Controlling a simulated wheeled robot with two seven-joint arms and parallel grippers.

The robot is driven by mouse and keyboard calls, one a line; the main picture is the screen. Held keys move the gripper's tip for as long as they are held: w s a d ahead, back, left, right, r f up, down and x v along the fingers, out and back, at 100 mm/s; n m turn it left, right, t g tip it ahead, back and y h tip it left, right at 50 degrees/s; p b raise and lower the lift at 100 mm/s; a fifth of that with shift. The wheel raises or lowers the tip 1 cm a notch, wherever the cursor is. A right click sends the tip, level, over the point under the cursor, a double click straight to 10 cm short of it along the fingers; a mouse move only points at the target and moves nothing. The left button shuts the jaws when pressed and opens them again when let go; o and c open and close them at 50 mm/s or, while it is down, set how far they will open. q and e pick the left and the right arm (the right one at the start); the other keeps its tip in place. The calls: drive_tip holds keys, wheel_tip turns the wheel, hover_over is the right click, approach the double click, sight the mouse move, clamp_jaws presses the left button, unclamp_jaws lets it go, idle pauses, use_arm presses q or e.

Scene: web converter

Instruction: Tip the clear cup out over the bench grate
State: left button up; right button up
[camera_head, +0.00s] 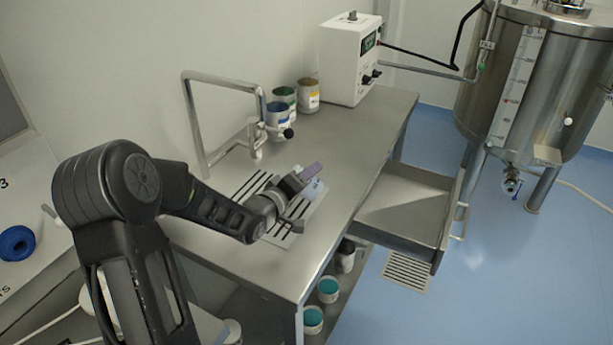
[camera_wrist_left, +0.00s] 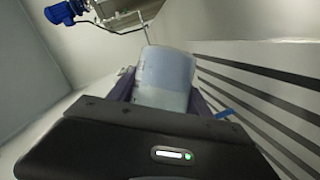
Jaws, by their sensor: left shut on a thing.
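My left gripper (camera_head: 303,190) is shut on the clear cup (camera_wrist_left: 165,78), which looks pale and cloudy between the fingers in the left wrist view. In the head view only a small pale part of the cup (camera_head: 315,188) shows beside the purple finger. The gripper holds it low over the right part of the bench grate (camera_head: 246,188), a slotted area in the steel bench top. The dark slots of the grate (camera_wrist_left: 262,92) also run along the right of the wrist view. I cannot tell how far the cup is tilted or what is in it. My right gripper is out of view.
A bent steel tap (camera_head: 190,120) stands behind the grate. Several labelled tins (camera_head: 308,97) and a white instrument box (camera_head: 348,60) stand at the bench's back. An open drawer (camera_head: 410,205) juts out on the right. The bench top between is clear.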

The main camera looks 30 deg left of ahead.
sight(302, 168)
use_arm(q)
drive_tip(key=shift+a+r+n+t+p, duration=0.1)
drive_tip(key=shift+r+n+t+p, duration=0.2)
drive_tip(key=shift+r+n+p, duration=0.35)
drive_tip(key=shift+s+a+r+n+t+h+b, duration=0.15)
drive_tip(key=shift+r+n+t, duration=0.15)
drive_tip(key=shift+n, duration=0.45)
drive_tip(key=shift+a+r+n+t+h+b, duration=0.1)
drive_tip(key=shift+a+r+n+t, duration=0.15)
drive_tip(key=shift+n, duration=0.5)
drive_tip(key=shift+s+a+r+n+t+h+b, duration=0.15)
drive_tip(key=shift+n+t, duration=0.2)
drive_tip(key=shift+n, duration=0.4)
drive_tip(key=shift+w, duration=0.15)
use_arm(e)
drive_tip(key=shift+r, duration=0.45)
use_arm(q)
drive_tip(key=shift+d, duration=0.1)
